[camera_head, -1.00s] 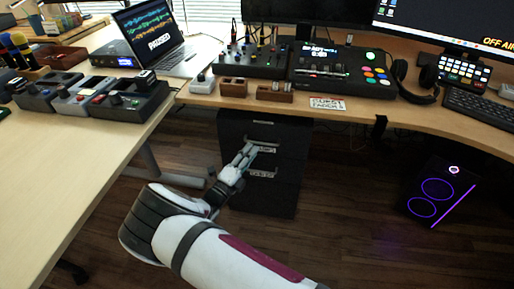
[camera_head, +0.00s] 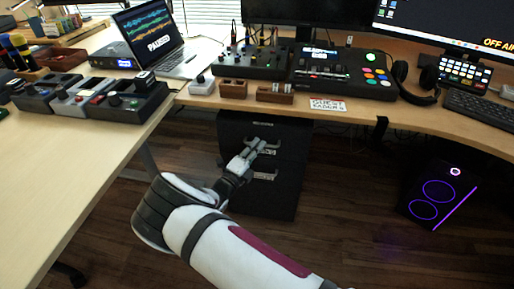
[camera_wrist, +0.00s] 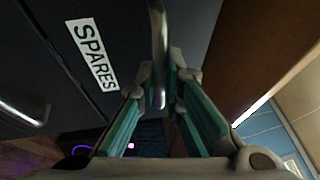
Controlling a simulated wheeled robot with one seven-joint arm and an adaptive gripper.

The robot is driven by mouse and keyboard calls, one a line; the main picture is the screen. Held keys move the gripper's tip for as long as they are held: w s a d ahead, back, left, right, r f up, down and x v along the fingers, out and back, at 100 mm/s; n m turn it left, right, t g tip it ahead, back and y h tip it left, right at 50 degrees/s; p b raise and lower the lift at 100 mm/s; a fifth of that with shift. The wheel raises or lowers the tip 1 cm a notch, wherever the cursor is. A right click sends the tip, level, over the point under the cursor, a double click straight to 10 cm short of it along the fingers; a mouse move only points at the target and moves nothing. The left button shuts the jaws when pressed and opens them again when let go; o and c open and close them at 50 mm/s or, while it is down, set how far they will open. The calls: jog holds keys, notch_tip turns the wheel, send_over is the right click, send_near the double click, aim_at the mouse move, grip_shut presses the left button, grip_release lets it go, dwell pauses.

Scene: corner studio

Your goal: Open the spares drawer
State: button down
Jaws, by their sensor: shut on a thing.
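The spares drawer is a dark drawer front with a white "SPARES" label (camera_wrist: 92,53) in the wrist view. Its metal bar handle (camera_wrist: 158,40) runs down between my fingers. My gripper (camera_wrist: 160,92) is shut on this handle, one finger on each side. In the head view my gripper (camera_head: 257,147) is at the upper handle of the black drawer cabinet (camera_head: 270,200) under the desk. My fingers partly cover the handle and label there. I cannot tell from these views whether the drawer front stands out from the cabinet.
A second handle (camera_wrist: 25,115) is on the neighbouring drawer front. The wooden desk (camera_head: 200,100) overhangs the cabinet, with a mixer (camera_head: 340,75) and other gear on top. A computer tower (camera_head: 440,190) stands on the right. The dark floor (camera_head: 340,215) between cabinet and tower is clear.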

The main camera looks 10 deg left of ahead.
jog(key=shift+s, duration=0.15)
jog(key=s+a+p, duration=0.1)
jog(key=s+p, duration=0.5)
jog(key=s, duration=2.5)
jog(key=shift+p, duration=0.35)
jog(key=shift+s+a, duration=0.1)
jog(key=shift+a, duration=0.05)
jog(key=c, duration=1.7)
grip_release()
